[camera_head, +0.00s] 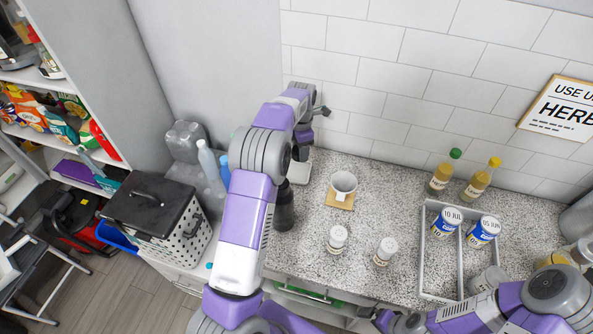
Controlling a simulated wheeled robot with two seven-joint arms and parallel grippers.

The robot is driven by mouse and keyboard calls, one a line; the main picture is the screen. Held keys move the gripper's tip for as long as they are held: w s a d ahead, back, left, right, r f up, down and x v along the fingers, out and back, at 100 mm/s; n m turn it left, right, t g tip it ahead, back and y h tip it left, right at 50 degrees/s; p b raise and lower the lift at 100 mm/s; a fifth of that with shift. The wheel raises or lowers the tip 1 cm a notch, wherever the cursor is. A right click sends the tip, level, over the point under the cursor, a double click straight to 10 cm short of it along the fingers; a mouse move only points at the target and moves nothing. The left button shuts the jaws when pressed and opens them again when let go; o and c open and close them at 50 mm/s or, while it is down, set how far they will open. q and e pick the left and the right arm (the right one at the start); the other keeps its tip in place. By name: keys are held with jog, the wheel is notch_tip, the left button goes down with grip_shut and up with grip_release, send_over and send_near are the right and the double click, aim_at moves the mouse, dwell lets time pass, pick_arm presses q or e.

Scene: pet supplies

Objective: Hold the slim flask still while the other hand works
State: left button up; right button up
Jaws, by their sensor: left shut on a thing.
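A slim dark flask (285,212) stands upright on the speckled counter, partly hidden behind my left arm. My left gripper (298,152) is at the end of the purple and white arm and points down at the flask's upper end. It is shut on the flask, but the fingertips and the contact are mostly hidden by the arm. My right arm comes in at the bottom right.
A divided tray (424,262) holds blue-labelled tins. Two yellow bottles (440,178) (479,183) stand by the wall. The counter's middle has free room.

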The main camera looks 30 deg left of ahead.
aim_at(297, 172)
pick_arm(q)
jog(key=shift+w+a+r+n, duration=0.1)
jog(key=shift+w+a+n, duration=0.05)
jog(key=shift+a+n, duration=0.6)
jog(key=shift+n, duration=0.25)
notch_tip(297, 172, down, 10)
jog(key=o, duration=0.9)
notch_tip(297, 172, up, 12)
jog(key=shift+r, duration=0.1)
